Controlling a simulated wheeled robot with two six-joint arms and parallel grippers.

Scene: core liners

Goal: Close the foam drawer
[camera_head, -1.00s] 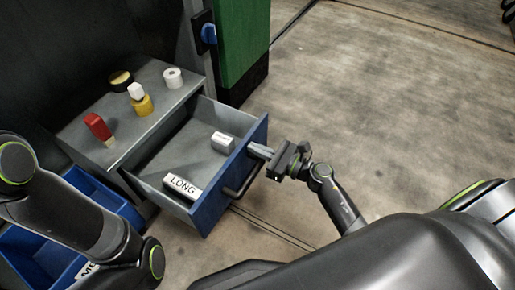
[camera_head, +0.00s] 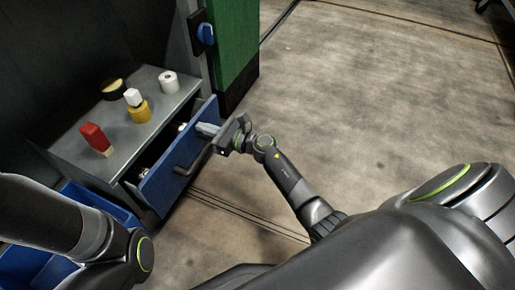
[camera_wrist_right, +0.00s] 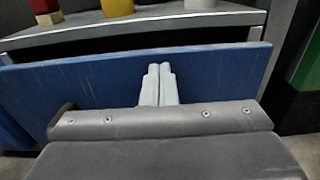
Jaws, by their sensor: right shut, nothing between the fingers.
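The drawer has a blue front (camera_head: 180,160) with a dark handle (camera_head: 196,160) and stands slightly out of the grey cabinet (camera_head: 140,135). A narrow gap shows behind the front, with small parts of white items inside; the rest of the inside is hidden. My right gripper (camera_head: 207,129) is shut and empty, its fingertips at the outer face of the front near its far upper corner. In the right wrist view the shut fingers (camera_wrist_right: 159,82) point at the blue front (camera_wrist_right: 215,75) and appear to touch it. My left arm shows at the left; its gripper is out of view.
On the cabinet top are a red block (camera_head: 96,138), a yellow roll (camera_head: 139,112) with a white piece on it, a black-and-yellow roll (camera_head: 114,89) and a white roll (camera_head: 169,82). Blue bins (camera_head: 100,205) stand at left. A green panel (camera_head: 233,40) stands behind. The floor at right is clear.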

